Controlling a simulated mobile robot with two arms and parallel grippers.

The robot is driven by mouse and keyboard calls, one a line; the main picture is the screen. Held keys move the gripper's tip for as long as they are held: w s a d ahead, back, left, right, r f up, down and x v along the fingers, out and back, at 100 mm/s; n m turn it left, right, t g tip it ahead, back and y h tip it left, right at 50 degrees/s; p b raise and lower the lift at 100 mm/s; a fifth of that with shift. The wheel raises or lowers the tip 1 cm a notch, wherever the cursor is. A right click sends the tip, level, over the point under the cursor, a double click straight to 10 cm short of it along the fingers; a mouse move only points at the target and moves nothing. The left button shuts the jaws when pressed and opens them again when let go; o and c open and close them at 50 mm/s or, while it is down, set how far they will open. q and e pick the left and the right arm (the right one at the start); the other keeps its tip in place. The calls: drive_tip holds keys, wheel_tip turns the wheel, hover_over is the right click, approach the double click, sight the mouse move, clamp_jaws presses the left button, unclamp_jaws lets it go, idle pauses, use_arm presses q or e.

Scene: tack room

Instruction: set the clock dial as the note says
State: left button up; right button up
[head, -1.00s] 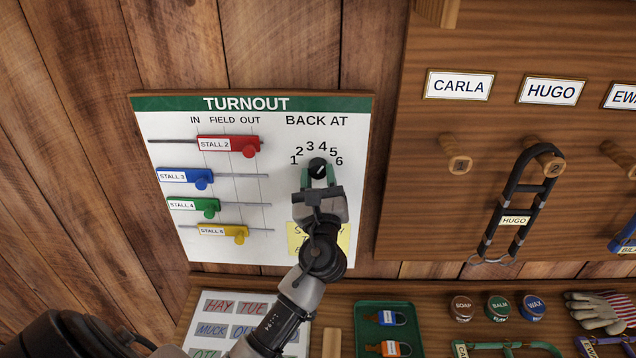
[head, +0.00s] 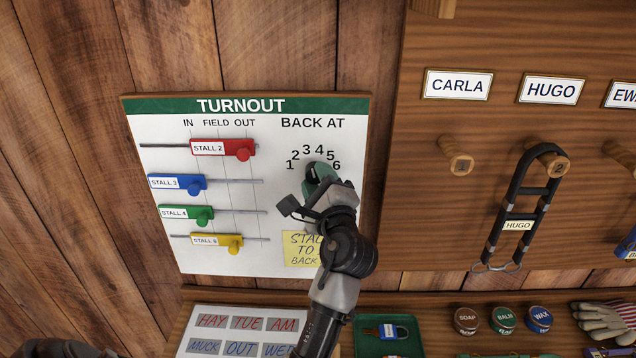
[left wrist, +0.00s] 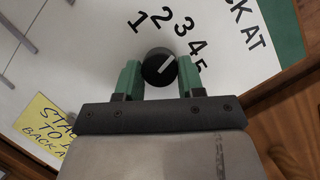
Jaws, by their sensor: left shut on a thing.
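The clock dial (head: 312,171) is a round black knob under the BACK AT numbers 1 to 6 on the turnout board (head: 160,250). My left gripper (head: 320,175) has its green fingers closed on either side of it. In the left wrist view, the dial (left wrist: 158,66) sits between the fingertips, its white pointer mark aimed roughly at 4. The yellow note (head: 300,249) is below the dial, partly covered by my gripper; "STAL", "TO" and "BACK" show. The note (left wrist: 48,125) also shows partly in the left wrist view. My right gripper is out of view.
Stall sliders in red (head: 225,149), blue (head: 178,184), green (head: 187,214) and yellow (head: 217,242) are left of the dial. A peg board with a HUGO halter (head: 517,225) is to the right. A green tray (head: 372,345) and tins lie below.

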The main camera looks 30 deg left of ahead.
use_arm(q)
drive_tip(key=shift+n, duration=0.3)
drive_tip(key=o, duration=0.9)
